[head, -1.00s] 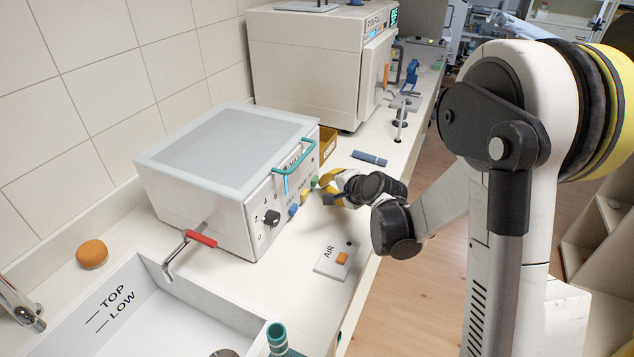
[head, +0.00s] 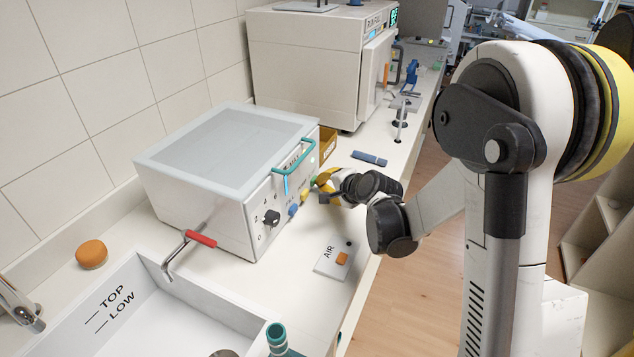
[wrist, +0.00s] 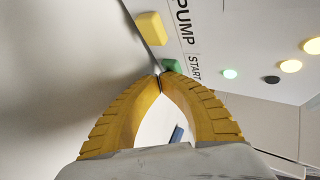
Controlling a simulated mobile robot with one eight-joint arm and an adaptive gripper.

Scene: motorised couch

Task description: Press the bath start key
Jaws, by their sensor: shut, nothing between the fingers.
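The bath is a white box (head: 247,222) with a grey lid on the counter in the head view. Its front panel has a dial (head: 271,217), a blue key (head: 293,210) and a yellow key (head: 305,195). In the wrist view the green key (wrist: 173,65) sits beside the word START, next to the yellow key (wrist: 150,28) marked PUMP. My gripper (wrist: 160,78) is shut and empty, its yellow fingertips right at the green key's edge and partly in front of it. I cannot tell whether they touch. In the head view my gripper (head: 320,182) is close to the panel's far end.
A teal handle (head: 293,158) and a red-handled lever (head: 201,239) stick out from the bath. An AIR plate (head: 333,258) with an orange key lies on the counter in front. Small lamps (wrist: 229,73) show on the panel in the wrist view. A blue-grey block (head: 369,158) lies behind.

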